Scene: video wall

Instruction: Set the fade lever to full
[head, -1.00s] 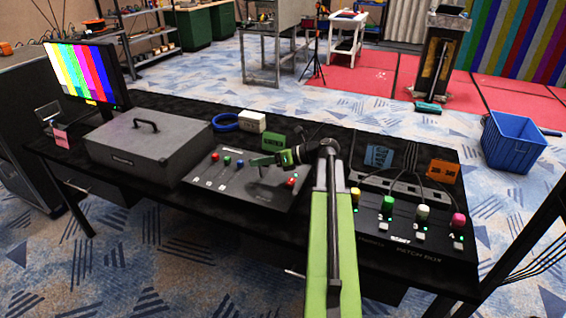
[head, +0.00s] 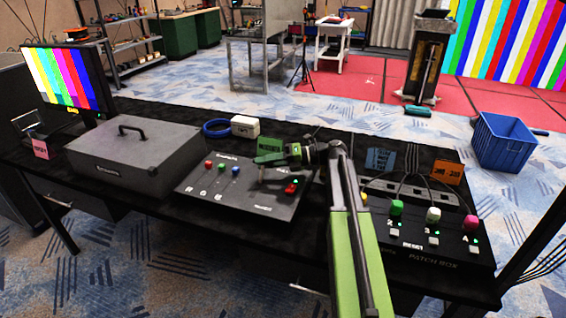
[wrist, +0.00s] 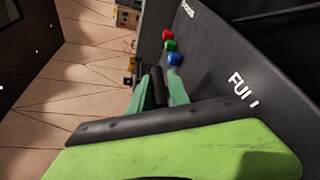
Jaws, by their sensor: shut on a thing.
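The control panel (head: 228,198) lies on the black table, with small red, green and blue knobs at its left and red parts at its right. My gripper (head: 268,159) is over the panel's upper right part. In the wrist view its green fingers (wrist: 160,92) are shut on a dark upright bar, the fade lever (wrist: 156,84), between them. The printed word FULL (wrist: 243,90) is on the panel to the right of the fingers. The lever's foot and slot are hidden in the wrist view.
A grey case (head: 130,160) stands left of the panel. A white box (head: 245,126) and a blue cable coil (head: 216,128) are behind it. The patch box (head: 435,235) with coloured knobs is at the right. A blue bin (head: 503,143) stands on the floor.

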